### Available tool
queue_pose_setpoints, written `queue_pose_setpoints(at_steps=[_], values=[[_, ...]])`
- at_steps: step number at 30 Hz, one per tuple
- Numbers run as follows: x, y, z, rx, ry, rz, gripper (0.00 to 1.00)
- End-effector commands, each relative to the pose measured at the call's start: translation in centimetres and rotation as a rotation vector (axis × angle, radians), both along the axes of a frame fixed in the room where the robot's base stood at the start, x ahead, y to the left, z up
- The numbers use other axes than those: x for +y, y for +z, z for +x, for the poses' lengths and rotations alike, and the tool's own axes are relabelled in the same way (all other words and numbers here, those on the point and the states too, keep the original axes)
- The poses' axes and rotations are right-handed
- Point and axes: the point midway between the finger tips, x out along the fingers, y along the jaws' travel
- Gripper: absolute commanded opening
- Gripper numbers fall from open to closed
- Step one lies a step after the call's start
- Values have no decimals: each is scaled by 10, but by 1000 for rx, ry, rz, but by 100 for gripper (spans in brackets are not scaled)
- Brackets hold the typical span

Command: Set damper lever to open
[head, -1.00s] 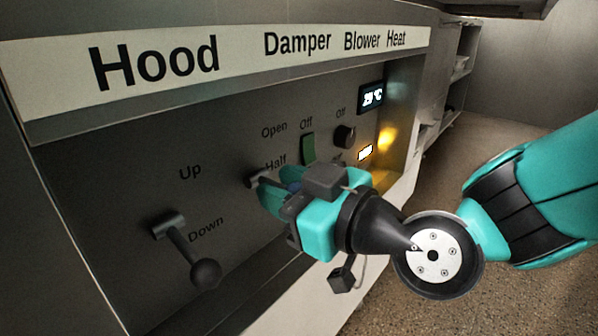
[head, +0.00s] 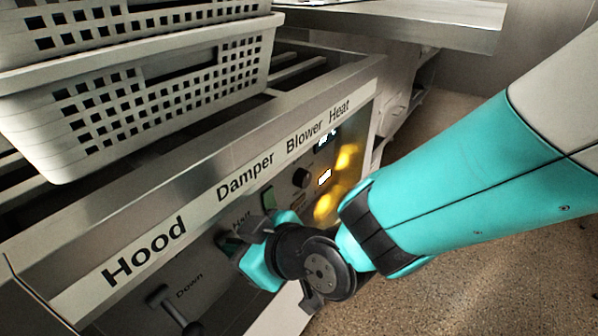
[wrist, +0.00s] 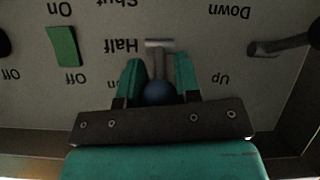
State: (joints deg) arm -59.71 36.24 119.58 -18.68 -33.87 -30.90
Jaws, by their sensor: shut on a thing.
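The damper lever shows in the wrist view, which is upside down, as a metal pivot and shaft with a blue ball knob (wrist: 158,92). Its pivot is beside the "Half" label; the knob points toward the picture's bottom, away from "Shut". The label on that side is mostly covered. My gripper (wrist: 158,75) is shut on the damper lever, with one teal finger on each side of the shaft and knob. In the head view my gripper (head: 235,246) is at the panel below the "Damper" title, and the knob is hidden.
The hood lever (head: 168,303) is left of my gripper. The green blower switch (head: 268,198) and black heat knob (head: 302,177) are to the right. White perforated baskets (head: 150,95) are stacked on the surface above the panel. Open floor lies at lower right.

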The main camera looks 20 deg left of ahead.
Motion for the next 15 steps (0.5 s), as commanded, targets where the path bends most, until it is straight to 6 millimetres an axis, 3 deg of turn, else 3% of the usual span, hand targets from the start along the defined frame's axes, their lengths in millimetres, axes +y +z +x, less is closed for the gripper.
queue_pose_setpoints(at_steps=[15], values=[[-6,1,5,11,-13,-27,0]])
